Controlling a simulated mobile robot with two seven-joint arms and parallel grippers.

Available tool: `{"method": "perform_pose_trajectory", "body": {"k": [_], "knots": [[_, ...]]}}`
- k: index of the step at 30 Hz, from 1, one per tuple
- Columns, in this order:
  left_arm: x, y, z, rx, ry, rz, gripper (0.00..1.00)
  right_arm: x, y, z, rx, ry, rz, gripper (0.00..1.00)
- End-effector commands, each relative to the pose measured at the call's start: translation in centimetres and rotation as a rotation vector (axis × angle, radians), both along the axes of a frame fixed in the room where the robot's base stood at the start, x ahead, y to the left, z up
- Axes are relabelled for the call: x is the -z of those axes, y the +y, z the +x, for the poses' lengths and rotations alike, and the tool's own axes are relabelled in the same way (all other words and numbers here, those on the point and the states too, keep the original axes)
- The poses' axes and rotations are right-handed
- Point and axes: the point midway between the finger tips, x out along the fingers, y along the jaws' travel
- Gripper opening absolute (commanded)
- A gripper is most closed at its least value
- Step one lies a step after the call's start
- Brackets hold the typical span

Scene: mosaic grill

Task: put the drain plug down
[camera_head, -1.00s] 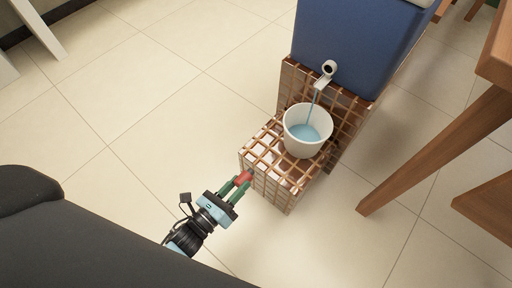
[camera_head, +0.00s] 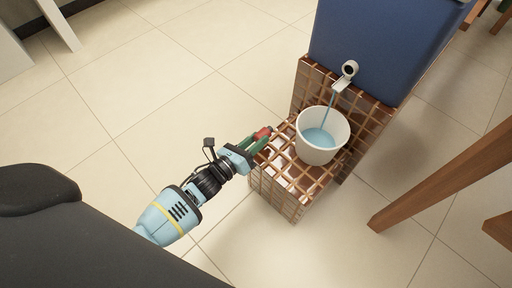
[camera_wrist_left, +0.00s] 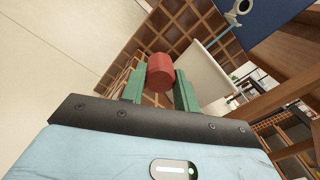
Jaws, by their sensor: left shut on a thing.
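The drain plug (camera_head: 263,133) is a small red cylinder between the green fingers of my left gripper (camera_head: 257,141). In the left wrist view the red plug (camera_wrist_left: 160,72) sits between the two fingers, which are shut on it. In the head view the gripper is at the left edge of the tiled step's top, left of the white bucket. I cannot tell whether the plug touches the tiles. My right gripper is not in view.
The white bucket (camera_head: 309,150) holds blue water and stands on the tiled step (camera_head: 283,178). Water runs into it from a spout (camera_head: 346,76) on a blue cooler (camera_head: 378,45). A wooden table leg (camera_head: 430,194) stands at the right.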

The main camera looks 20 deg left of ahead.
Motion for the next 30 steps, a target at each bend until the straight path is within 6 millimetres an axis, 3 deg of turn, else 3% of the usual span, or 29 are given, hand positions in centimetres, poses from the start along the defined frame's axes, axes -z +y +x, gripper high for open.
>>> {"method": "perform_pose_trajectory", "body": {"k": [4, 12, 30], "knots": [[0.5, 0.0, 0.0, 0.001, 0.001, 0.000, 0.00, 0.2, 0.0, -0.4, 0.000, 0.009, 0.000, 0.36], [3.4, 0.0, 0.0, 0.001, 0.001, 0.000, 0.00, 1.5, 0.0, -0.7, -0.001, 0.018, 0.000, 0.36], [4.3, 0.0, -0.1, 0.001, 0.001, 0.000, 0.00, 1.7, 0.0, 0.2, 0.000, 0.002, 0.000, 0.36]]}}
